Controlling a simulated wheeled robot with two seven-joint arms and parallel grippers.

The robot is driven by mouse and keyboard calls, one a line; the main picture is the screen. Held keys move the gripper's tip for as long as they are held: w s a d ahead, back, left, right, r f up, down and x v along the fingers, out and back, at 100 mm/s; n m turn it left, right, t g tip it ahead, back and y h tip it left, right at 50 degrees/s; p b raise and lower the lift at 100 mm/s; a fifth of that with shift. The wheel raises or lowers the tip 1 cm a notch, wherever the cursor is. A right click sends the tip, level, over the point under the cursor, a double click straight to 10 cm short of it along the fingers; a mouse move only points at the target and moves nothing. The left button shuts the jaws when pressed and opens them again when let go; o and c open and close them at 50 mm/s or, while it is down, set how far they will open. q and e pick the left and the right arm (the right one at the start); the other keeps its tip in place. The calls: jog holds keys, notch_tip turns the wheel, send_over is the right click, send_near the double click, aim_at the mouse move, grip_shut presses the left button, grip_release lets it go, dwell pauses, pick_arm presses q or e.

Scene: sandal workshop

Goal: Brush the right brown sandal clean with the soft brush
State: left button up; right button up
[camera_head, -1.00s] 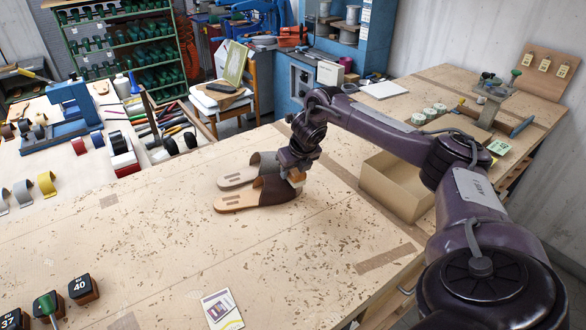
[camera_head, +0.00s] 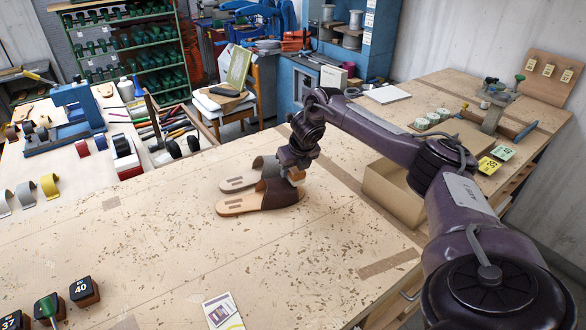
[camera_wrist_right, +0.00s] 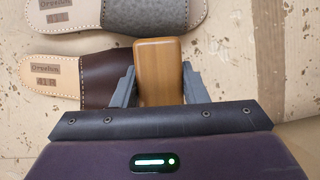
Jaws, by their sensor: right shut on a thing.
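The brown sandal (camera_head: 262,199) lies on the workbench, with a tan insole and a dark brown strap. The grey-strapped sandal (camera_head: 240,182) lies just behind it. In the right wrist view the brown sandal (camera_wrist_right: 105,78) is left of the gripper, and the grey sandal (camera_wrist_right: 150,17) is beyond it. My right gripper (camera_wrist_right: 158,78) is shut on the wooden-backed brush (camera_wrist_right: 158,62). In the head view the brush (camera_head: 296,175) is at the brown sandal's strap. The bristles are hidden, so I cannot tell whether they touch. My left gripper is not in view.
Size blocks (camera_head: 84,290) and a printed card (camera_head: 222,311) lie at the front. The bench's middle is mostly clear.

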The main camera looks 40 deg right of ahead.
jog(key=shift+s, duration=0.15)
jog(key=shift+s+a+f+p, duration=0.1)
jog(key=shift+s+a+p, duration=0.2)
jog(key=shift+s, duration=0.3)
jog(key=shift+s+a+f, duration=0.1)
jog(key=shift+s+a, duration=0.15)
jog(key=shift+s, duration=0.3)
jog(key=shift+p, duration=0.3)
notch_tip(320, 180, up, 8)
jog(key=p, duration=0.6)
jog(key=shift+w+r, duration=0.1)
jog(key=shift+r, duration=0.1)
